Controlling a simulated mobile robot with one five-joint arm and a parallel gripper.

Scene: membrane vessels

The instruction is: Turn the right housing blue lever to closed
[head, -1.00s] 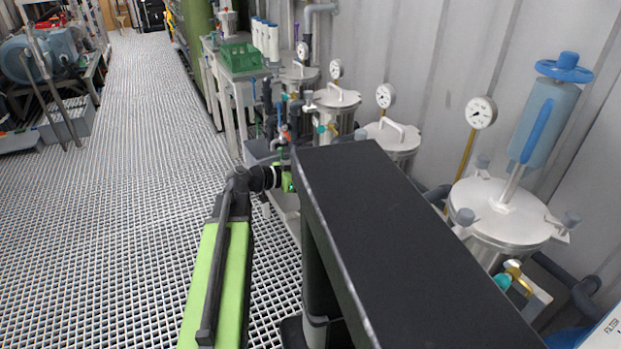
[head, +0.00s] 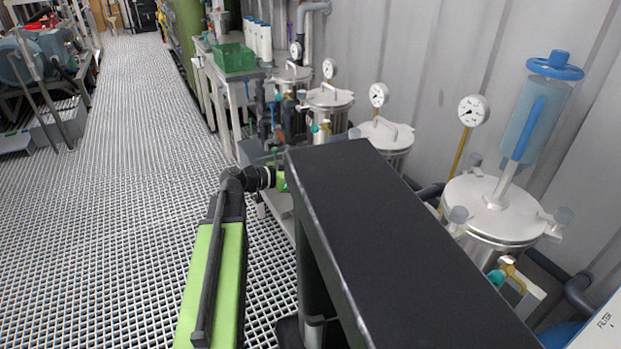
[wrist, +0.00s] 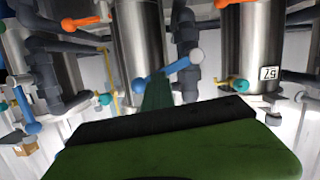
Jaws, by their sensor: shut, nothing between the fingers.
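In the wrist view, a blue lever (wrist: 170,69) with round ends lies slanted across the front between two steel housings. A second blue lever (wrist: 27,109) hangs at the left. One steel housing (wrist: 140,34) stands in the middle and another (wrist: 255,42), with a "57" label, at the right. I cannot tell which lever belongs to the right housing. My gripper (wrist: 158,92) is shut and empty, its dark green fingers pointing at the slanted lever; I cannot tell whether they touch. In the head view my gripper's green part (head: 282,182) is mostly hidden behind my black beam.
In the head view, several lidded steel vessels (head: 385,135) line the wall, with a blue-wheeled filter (head: 540,100) at the right. The grated floor (head: 120,200) at the left is open.

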